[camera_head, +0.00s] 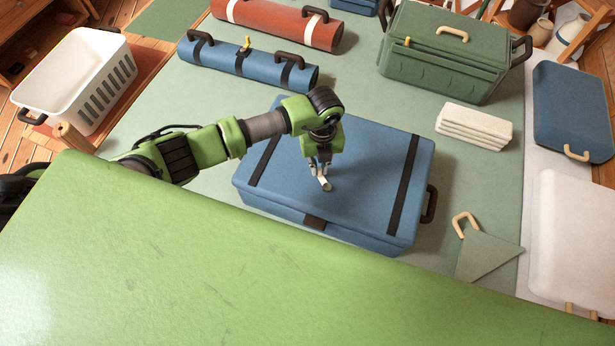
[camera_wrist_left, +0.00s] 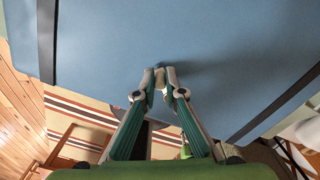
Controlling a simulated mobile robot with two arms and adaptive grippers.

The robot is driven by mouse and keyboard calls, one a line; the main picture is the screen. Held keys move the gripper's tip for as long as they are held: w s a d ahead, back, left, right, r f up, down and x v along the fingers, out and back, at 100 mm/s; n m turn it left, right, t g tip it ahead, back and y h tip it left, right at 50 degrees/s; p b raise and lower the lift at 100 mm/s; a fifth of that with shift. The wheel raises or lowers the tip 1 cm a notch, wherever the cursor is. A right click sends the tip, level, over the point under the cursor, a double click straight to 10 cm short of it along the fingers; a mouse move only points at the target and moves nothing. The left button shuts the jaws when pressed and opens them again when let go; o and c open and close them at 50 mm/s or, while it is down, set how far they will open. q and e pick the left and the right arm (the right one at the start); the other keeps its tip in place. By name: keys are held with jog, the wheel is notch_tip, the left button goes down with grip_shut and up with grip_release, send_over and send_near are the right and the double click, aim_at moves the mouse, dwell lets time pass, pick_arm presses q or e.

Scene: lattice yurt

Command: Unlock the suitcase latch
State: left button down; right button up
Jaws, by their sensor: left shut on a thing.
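The blue suitcase (camera_head: 375,170) with two dark straps lies flat on the green mat in the middle of the head view. Its lid also fills most of the left wrist view (camera_wrist_left: 200,40). A dark brown patch (camera_head: 315,222) sits at its front edge; I cannot tell whether it is the latch. My left gripper (camera_head: 322,176) points down over the front part of the lid. Its fingertips (camera_wrist_left: 160,78) are shut on a small pale piece (camera_head: 326,184). I cannot tell whether this piece is fixed to the suitcase. My right gripper is not in view.
A blue roll bag (camera_head: 222,58), a green case (camera_head: 432,75) and folded white cloths (camera_head: 474,122) lie behind the suitcase. A white basket (camera_head: 85,70) stands at the left. A grey-green piece with a tan handle (camera_head: 488,255) lies at the right. Bare mat surrounds the suitcase.

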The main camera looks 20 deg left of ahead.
pick_arm(q)
jog(key=shift+w+d+b, duration=0.3)
jog(key=shift+d, duration=0.4)
jog(key=shift+w+d+b, duration=0.25)
jog(key=shift+d+b, duration=0.1)
jog(key=shift+d, duration=0.4)
jog(key=shift+d, duration=0.5)
jog(key=c, duration=1.4)
grip_release()
jog(key=shift+c, duration=0.2)
jog(key=shift+w+a, duration=0.1)
